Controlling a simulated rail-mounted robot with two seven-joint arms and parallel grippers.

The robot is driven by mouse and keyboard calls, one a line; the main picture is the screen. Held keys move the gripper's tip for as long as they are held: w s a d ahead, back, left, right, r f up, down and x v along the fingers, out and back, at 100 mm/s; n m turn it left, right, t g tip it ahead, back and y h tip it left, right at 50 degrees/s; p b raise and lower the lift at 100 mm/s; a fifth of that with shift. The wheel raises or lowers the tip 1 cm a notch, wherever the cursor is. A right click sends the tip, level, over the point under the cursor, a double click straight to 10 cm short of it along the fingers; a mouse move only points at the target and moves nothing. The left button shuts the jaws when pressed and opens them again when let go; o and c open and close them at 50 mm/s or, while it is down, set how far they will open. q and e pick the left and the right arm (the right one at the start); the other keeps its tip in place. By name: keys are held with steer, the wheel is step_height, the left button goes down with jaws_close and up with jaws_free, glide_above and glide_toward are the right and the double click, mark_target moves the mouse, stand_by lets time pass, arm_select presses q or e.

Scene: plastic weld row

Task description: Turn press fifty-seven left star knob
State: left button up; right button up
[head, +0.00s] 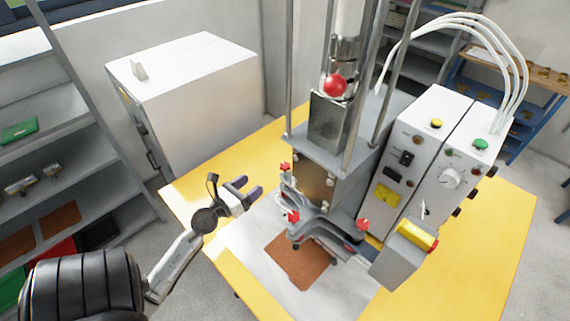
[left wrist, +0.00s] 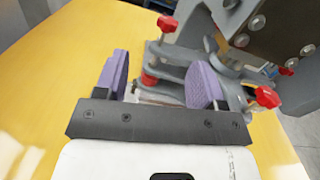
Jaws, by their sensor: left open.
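The press (head: 335,170) stands on the yellow table, with several red star knobs on its grey lower fixture. In the head view, one red knob (head: 284,167) is at the fixture's upper left, one (head: 293,216) at its front left and one (head: 362,224) at its front right. My left gripper (head: 247,187) is open and empty, just left of the two left knobs and apart from them. In the left wrist view, a red knob (left wrist: 150,80) shows beyond and between the purple fingers, partly hidden. Other knobs (left wrist: 167,24) (left wrist: 267,97) lie outside the fingers.
A control box (head: 420,160) with buttons and white hoses stands right of the press. A brown pad (head: 300,262) lies before it. A white cabinet (head: 190,85) and grey shelves (head: 70,150) are at left. The yellow table's (head: 225,155) left part is clear.

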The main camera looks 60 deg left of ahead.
mark_target(281, 168)
arm_select(q)
steer(key=w, duration=0.4)
steer(key=w+a+m+p, duration=0.1)
steer(key=w, duration=0.3)
steer(key=w+a+m+h, duration=0.1)
steer(key=w, duration=0.3)
steer(key=shift+w+f, duration=0.15)
steer(key=shift+f, duration=0.05)
steer(key=shift+w+a, duration=0.15)
steer(key=shift+w, duration=0.55)
arm_select(e)
steer(key=shift+a+r, duration=0.1)
steer(key=shift+r, duration=0.6)
